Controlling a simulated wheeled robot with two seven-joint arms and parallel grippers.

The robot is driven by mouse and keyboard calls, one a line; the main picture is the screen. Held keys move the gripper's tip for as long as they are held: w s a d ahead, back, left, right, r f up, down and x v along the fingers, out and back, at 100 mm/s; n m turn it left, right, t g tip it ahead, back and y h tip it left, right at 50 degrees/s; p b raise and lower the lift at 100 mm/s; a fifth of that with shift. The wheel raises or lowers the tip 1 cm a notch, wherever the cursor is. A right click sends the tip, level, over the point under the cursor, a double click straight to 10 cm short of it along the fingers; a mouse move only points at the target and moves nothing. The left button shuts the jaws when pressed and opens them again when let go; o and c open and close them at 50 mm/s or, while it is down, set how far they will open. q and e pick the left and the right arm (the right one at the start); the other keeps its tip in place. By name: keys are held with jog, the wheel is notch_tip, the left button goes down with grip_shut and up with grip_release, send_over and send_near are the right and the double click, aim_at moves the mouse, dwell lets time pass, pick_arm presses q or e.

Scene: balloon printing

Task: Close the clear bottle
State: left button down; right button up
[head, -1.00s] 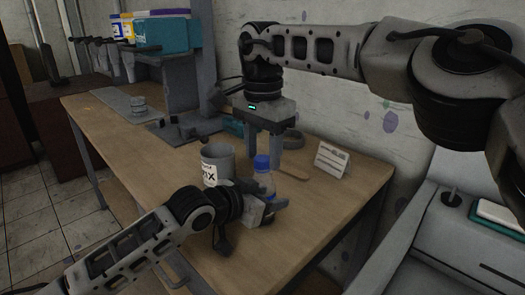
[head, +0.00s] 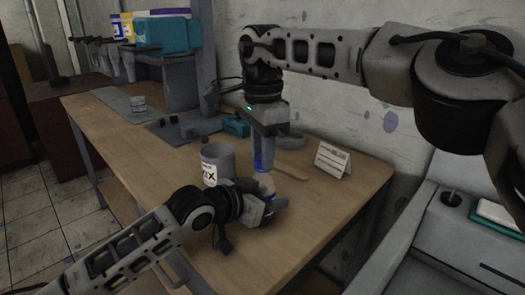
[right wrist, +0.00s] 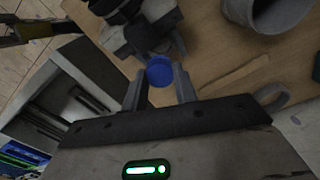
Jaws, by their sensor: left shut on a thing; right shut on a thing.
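The clear bottle (head: 266,184) stands on the table, with my left gripper (head: 270,202) shut around its body. Most of the bottle is hidden by the fingers. My right gripper (head: 264,168) points down from above and is shut on the blue cap (head: 257,161) at the bottle's top. In the right wrist view the blue cap (right wrist: 160,72) sits between the two fingertips (right wrist: 159,85). I cannot tell whether the cap is fully seated on the neck.
A grey cup (head: 217,160) with a label stands left of the bottle. The table's front right is clear.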

jog(key=m, duration=0.7)
jog(key=shift+m, duration=0.3)
jog(key=m, duration=1.4)
jog(key=shift+m, duration=0.3)
jog(key=m, duration=0.4)
jog(key=shift+f+m, duration=0.1)
jog(key=shift+m, duration=0.3)
jog(key=o, duration=1.1)
jog(key=shift+r, duration=2.3)
